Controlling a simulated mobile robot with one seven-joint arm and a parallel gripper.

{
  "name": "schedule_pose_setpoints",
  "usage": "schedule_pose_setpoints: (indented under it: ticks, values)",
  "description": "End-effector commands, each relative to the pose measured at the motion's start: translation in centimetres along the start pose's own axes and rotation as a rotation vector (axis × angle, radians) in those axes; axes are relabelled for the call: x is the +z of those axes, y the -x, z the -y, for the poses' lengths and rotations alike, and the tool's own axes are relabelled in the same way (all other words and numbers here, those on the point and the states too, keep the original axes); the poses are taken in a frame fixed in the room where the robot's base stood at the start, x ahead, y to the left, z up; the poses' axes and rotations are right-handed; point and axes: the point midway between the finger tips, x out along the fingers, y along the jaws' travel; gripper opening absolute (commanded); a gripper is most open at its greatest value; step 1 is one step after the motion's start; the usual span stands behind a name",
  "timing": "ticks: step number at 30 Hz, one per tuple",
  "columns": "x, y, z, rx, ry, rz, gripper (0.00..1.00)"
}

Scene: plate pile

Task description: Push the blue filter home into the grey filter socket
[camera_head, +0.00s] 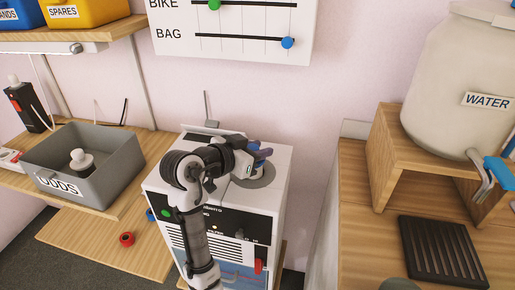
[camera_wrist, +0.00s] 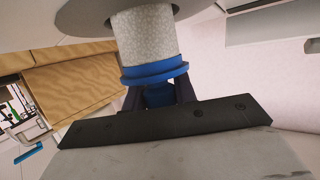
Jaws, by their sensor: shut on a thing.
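The blue filter (camera_wrist: 153,72) has a pale speckled body and a blue collar. In the wrist view its speckled end meets the grey filter socket (camera_wrist: 85,17), with a good length of body still showing outside; how deep it sits is hidden. My gripper (camera_wrist: 160,97) is shut on the blue end of the filter. In the head view the grey socket (camera_head: 266,178) is a round ring on top of a white machine. My gripper (camera_head: 256,154) is just above it, and only a little of the blue filter (camera_head: 264,153) shows there.
The white machine (camera_head: 276,200) stands between two wooden surfaces. A grey ODDS bin (camera_head: 112,172) is on the left bench. A WATER container (camera_head: 450,95) stands on a wooden stand at the right, with a black slatted tray (camera_head: 440,250) below. A board with sliders (camera_head: 235,45) hangs behind.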

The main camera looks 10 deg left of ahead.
Motion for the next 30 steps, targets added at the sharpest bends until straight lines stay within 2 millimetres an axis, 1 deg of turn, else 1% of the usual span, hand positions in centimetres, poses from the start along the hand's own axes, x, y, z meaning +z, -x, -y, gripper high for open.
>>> schedule_pose_setpoints:
  ticks: [4,5,9,10,17,20,23,25,30]
  values:
    - [0.5,-0.2,0.0,0.0,0.0,-0.001,0.02]
    - [0.3,-0.1,0.0,0.0,0.0,-0.001,0.31]
    - [0.3,-0.1,0.0,0.0,0.0,0.0,0.5]
    - [0.3,-0.1,0.0,0.0,0.0,0.0,0.53]
    - [0.3,-0.1,0.0,0.0,0.0,0.0,0.53]
    - [0.3,0.2,0.1,-0.001,0.0,-0.001,0.53]
    - [0.4,1.3,0.1,-0.004,0.0,-0.001,0.53]
    - [0.4,2.5,0.1,-0.005,-0.001,-0.002,0.53]
    - [0.4,6.5,0.1,-0.005,-0.002,-0.002,0.53]
